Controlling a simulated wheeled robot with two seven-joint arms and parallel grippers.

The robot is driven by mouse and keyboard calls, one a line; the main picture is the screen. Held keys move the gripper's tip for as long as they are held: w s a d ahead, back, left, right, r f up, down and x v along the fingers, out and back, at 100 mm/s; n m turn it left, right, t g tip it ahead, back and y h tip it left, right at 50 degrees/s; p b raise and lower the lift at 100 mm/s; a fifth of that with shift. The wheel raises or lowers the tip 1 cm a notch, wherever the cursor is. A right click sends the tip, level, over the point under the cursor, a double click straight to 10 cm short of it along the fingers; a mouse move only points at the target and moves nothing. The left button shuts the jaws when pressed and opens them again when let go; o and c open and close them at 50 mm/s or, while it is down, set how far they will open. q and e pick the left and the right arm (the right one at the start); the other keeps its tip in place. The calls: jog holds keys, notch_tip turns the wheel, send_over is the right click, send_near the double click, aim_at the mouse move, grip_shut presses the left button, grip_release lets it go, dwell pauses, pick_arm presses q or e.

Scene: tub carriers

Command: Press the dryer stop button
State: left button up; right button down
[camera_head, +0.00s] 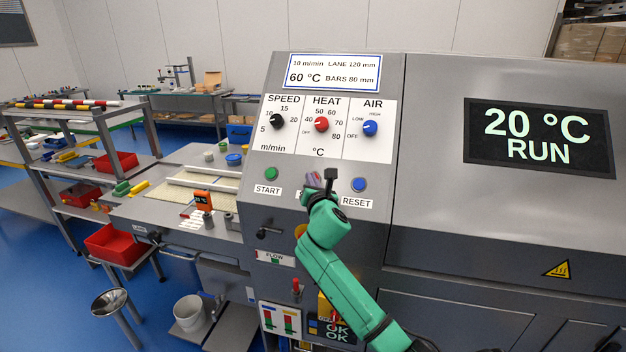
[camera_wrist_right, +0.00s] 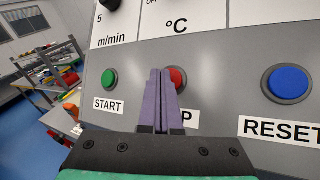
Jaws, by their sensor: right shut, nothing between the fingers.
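The red stop button (camera_wrist_right: 178,78) sits on the grey control panel between the green START button (camera_wrist_right: 109,78) and the blue RESET button (camera_wrist_right: 287,83). My right gripper (camera_wrist_right: 159,72) is shut and empty, with its purple fingertips in front of the stop button and covering its left part. Whether the tips touch it I cannot tell. In the head view my right gripper (camera_head: 313,180) hides the stop button and most of its label. The green START button (camera_head: 271,174) and blue RESET button (camera_head: 359,184) show on either side. My left gripper is not in view.
Above the buttons are the SPEED knob (camera_head: 277,121), HEAT knob (camera_head: 321,124) and AIR knob (camera_head: 370,128). The display (camera_head: 538,138) reads 20 °C RUN. A lever handle (camera_head: 268,233) sticks out below the START label. A belt table with small items stands left of the panel.

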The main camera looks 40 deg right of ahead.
jog(key=shift+w+d+f, duration=0.1)
jog(key=shift+d+f, duration=0.1)
jog(key=shift+d, duration=0.05)
jog(key=shift+f, duration=0.15)
dwell(0.3)
jog(key=shift+a+r+p, duration=0.2)
jog(key=shift+r+p, duration=0.1)
jog(key=shift+p, duration=0.15)
jog(key=shift+a+r+p, duration=0.15)
jog(key=shift+r+p, duration=0.1)
jog(key=shift+p, duration=0.1)
jog(key=s+a+r+p, duration=0.1)
jog(key=p, duration=0.1)
jog(key=s+a+r+p, duration=0.1)
jog(key=a+r+p, duration=0.1)
jog(key=shift+s+a+r, duration=0.25)
jog(key=shift+s+r, duration=0.05)
jog(key=shift+s, duration=0.1)
